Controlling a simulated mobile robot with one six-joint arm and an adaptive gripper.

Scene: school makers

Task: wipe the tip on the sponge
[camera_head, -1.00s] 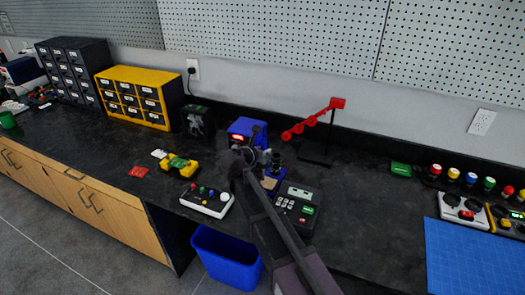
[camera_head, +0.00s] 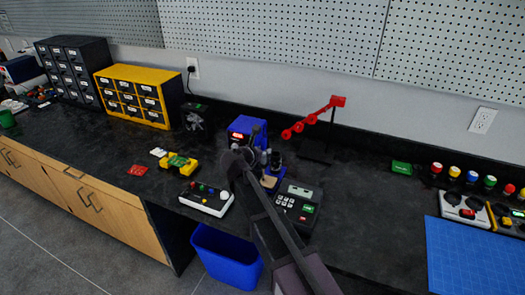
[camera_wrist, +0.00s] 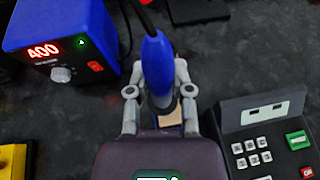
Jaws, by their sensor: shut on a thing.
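My gripper (camera_wrist: 159,100) is shut on the blue-handled soldering iron (camera_wrist: 157,62). The iron's cable runs up out of the wrist view. The tan sponge (camera_head: 267,183) lies at the stand's front. In the wrist view a small part of the sponge (camera_wrist: 170,118) shows past the handle, between my fingers. The iron's tip is hidden, so I cannot tell whether it touches the sponge.
The blue soldering station (camera_wrist: 60,30) reads 400 and stands left of the iron. A dark keypad box (camera_head: 297,204) is close on the right. A white button box (camera_head: 206,198) sits at the front edge. A red arm on a black stand (camera_head: 318,150) rises behind.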

